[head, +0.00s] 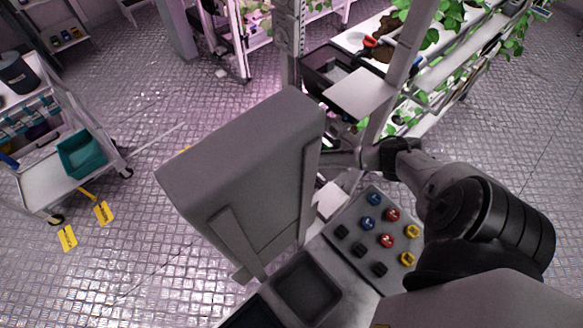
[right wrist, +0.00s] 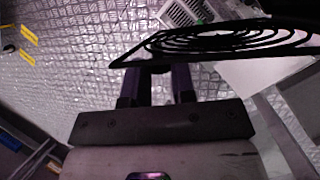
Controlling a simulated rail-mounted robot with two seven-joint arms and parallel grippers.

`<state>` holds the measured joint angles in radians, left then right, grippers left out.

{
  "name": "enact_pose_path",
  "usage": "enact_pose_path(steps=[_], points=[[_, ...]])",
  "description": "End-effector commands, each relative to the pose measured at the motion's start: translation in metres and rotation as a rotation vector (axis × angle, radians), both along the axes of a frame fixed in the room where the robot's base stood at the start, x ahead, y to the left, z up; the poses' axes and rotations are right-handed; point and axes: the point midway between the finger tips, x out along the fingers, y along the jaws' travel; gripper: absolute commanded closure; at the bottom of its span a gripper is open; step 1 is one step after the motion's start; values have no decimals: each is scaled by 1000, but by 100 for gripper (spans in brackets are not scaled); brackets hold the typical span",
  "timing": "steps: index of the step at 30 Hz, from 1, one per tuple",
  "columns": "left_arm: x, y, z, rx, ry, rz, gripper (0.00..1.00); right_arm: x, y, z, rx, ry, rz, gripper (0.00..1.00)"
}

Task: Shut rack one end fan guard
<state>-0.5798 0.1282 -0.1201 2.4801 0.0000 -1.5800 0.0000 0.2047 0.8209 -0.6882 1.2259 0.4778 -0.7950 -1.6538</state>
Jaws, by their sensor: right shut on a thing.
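The fan guard (right wrist: 228,44), a thin black frame with concentric rings, stretches across the upper part of the right wrist view. It is seen nearly edge-on. My right gripper (right wrist: 159,76) is shut on the near edge of the guard, with a dark finger on each side. In the head view my right arm reaches in from the lower right toward the rack's end; its gripper and the guard are mostly hidden there behind my large grey panel. The rack (head: 398,60) stands at top centre with green plants. My left gripper is not in view.
A white slatted unit (right wrist: 190,12) and a pale panel (right wrist: 265,75) lie beyond the guard. A cart (head: 45,185) with a teal bin (head: 82,154) stands at left. Yellow tags (head: 104,213) lie near it. The metal floor between cart and rack is mostly clear.

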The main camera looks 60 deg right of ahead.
Motion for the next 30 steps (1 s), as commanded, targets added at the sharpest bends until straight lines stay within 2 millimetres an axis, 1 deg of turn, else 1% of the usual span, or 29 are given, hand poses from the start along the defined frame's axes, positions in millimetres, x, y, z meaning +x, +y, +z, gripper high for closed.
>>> enact_pose_path(steps=[9,11,15,18,21,30], points=[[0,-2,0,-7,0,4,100,1,-1,0,0,0,-11,100],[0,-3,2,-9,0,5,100,6,-4,1,0,-2,-50,100],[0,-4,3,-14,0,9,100,18,-18,1,0,-2,-208,100],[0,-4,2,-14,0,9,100,24,-27,0,0,-1,-306,100],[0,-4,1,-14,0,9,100,27,-33,0,0,-2,-369,100],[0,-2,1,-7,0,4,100,28,-36,0,0,-1,-393,100]])
